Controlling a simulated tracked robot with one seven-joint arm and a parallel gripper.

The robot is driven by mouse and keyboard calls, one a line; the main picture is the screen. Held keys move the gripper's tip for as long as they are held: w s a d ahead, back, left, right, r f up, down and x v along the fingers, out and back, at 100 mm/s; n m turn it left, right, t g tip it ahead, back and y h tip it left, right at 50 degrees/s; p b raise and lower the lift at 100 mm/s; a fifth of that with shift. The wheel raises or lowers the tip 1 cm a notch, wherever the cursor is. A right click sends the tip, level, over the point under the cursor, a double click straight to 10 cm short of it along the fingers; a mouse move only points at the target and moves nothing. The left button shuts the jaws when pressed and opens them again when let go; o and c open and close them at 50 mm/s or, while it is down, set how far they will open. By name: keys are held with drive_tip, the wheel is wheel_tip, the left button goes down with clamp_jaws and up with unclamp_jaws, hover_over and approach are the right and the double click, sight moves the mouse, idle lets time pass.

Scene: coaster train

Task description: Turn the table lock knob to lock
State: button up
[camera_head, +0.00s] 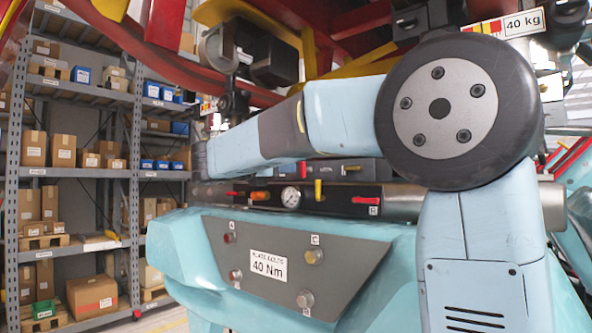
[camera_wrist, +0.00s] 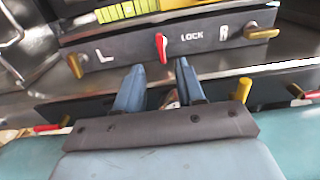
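In the wrist view, a dark panel (camera_wrist: 205,36) carries a red lever-shaped knob (camera_wrist: 162,47) just left of the word LOCK. The red knob points roughly up and down in that picture. My gripper (camera_wrist: 159,65) has two blue fingers spread apart, with empty space between the tips. The tips lie just below the red knob in the picture, one to each side of its line. I cannot tell whether they touch the panel. In the head view the gripper is not clearly visible, and my arm covers part of the panel area.
Brass levers stand at the L end (camera_wrist: 75,66) and the R end (camera_wrist: 262,33) of the panel. Below is a dark rail with a gauge (camera_head: 291,197) and coloured handles. A sloped teal housing with a grey plate (camera_head: 225,262) is in front; shelves (camera_head: 75,171) stand left.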

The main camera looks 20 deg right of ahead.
sight(301, 168)
drive_tip(key=x, duration=0.7)
drive_tip(key=shift+c, duration=0.4)
clamp_jaws()
drive_tip(key=shift+a, duration=0.15)
